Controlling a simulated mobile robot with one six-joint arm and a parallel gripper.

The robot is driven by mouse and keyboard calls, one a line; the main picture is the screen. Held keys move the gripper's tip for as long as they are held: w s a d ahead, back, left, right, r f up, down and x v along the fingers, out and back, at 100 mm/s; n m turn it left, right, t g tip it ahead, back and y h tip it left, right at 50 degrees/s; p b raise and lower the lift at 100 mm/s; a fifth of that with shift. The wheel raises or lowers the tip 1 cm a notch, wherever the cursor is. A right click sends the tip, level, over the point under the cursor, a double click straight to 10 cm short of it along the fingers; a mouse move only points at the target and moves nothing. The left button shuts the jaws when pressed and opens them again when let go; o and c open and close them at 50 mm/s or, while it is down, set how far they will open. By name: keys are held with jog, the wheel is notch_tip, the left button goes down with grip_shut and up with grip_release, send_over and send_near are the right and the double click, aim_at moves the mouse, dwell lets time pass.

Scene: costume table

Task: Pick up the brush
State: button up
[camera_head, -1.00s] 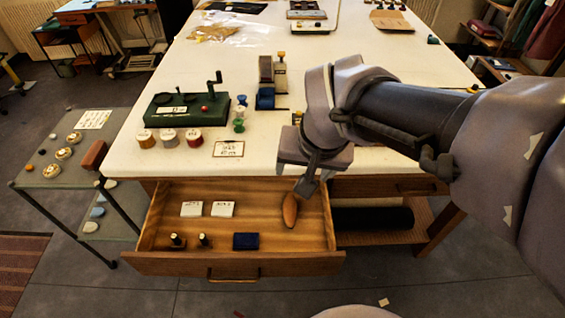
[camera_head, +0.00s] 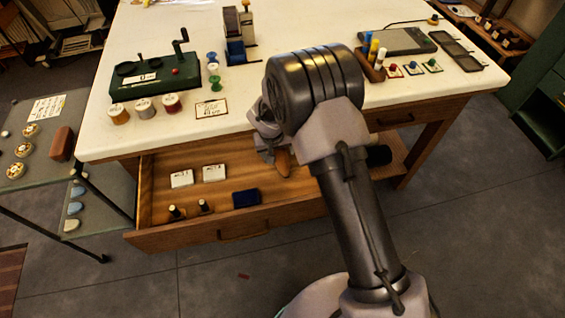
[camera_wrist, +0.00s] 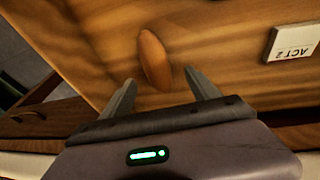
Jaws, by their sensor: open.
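A brown, pointed-oval wooden thing (camera_wrist: 155,58), which may be the brush, lies on the floor of the open drawer; no bristles show. In the head view it (camera_head: 283,162) is partly hidden by my arm. My gripper (camera_wrist: 159,78) is open and empty, its two fingertips on either side of the oval thing's near end, apart from it. How high it is above the thing I cannot tell. In the head view my gripper (camera_head: 268,152) is largely hidden behind my wrist, over the drawer's right part.
The open drawer (camera_head: 225,232) also holds two white labelled cards (camera_head: 182,179), a dark blue box (camera_head: 246,198) and two small dark bottles (camera_head: 204,206). The white table (camera_head: 240,125) above carries spools and a green machine (camera_head: 152,77). A brown block (camera_head: 61,144) is on the left cart.

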aim_at(281, 158)
jog(key=x, duration=0.1)
jog(key=b+x, duration=0.1)
jog(key=x, duration=0.1)
jog(key=b+x, duration=0.1)
jog(key=x, duration=0.1)
jog(key=shift+d+f, duration=0.2)
jog(key=shift+d, duration=0.1)
jog(key=shift+s+r, duration=0.1)
jog(key=shift+c, duration=1.3)
grip_shut()
jog(key=r+p, duration=0.1)
jog(key=r, duration=0.2)
jog(key=r+p, duration=0.2)
jog(key=r, duration=0.2)
jog(key=shift+a+r+p, duration=0.2)
jog(key=shift+r+p, duration=0.05)
jog(key=shift+p, duration=0.05)
jog(key=s+a+p, duration=0.1)
jog(key=s+a, duration=0.3)
jog(key=a, duration=0.4)
jog(key=s+a, duration=0.5)
jog(key=a, duration=0.4)
jog(key=shift+a+f+p, duration=0.25)
jog(key=shift+p, duration=0.1)
jog(key=shift+s, duration=0.1)
